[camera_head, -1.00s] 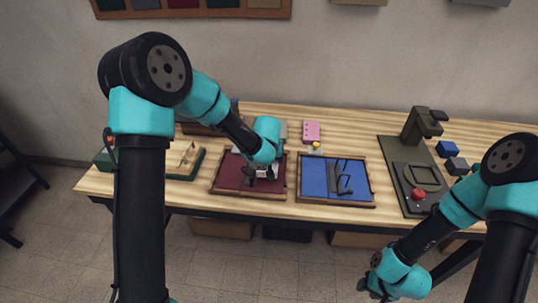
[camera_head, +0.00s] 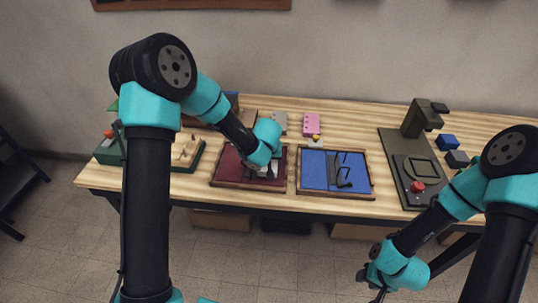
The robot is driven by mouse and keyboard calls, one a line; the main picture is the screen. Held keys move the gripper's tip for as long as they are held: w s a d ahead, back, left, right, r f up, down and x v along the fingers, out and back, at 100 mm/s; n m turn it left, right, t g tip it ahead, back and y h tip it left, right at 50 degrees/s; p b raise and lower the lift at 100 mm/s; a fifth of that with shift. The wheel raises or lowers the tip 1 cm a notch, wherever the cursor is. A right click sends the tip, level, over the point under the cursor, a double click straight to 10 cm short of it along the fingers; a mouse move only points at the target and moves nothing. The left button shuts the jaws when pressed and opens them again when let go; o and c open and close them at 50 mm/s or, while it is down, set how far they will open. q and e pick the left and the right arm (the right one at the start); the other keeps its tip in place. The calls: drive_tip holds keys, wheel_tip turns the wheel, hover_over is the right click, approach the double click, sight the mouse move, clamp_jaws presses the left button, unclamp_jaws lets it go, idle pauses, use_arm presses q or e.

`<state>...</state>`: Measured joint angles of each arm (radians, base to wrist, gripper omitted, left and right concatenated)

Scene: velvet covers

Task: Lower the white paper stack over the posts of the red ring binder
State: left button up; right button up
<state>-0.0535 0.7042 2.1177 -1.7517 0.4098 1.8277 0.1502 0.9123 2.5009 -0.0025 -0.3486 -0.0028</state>
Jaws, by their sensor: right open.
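The red ring binder (camera_head: 228,168) lies open as a dark red panel in a brown wooden frame on the table, left of a similar blue one. My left gripper (camera_head: 262,173) is low over its middle, pointing down. A small whitish patch, perhaps the white paper stack (camera_head: 267,172), shows at its fingers. My forearm and wrist cover most of it, and the binder's posts cannot be made out. Whether the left fingers are closed on the paper is too small to tell. My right gripper (camera_head: 374,282) is open and empty, low in front of the table at the right.
The blue framed panel (camera_head: 315,170) with dark clips lies right of the red one. A dark green press (camera_head: 412,150) with a red knob stands further right, near blue and dark blocks. A pink piece (camera_head: 312,124) lies behind. A green-based wooden item (camera_head: 188,152) is at left.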

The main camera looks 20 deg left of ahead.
use_arm(q)
drive_tip(key=shift+f, duration=0.15)
drive_tip(key=o, duration=1)
drive_tip(key=v, duration=1.7)
drive_tip(key=shift+s+d, duration=0.1)
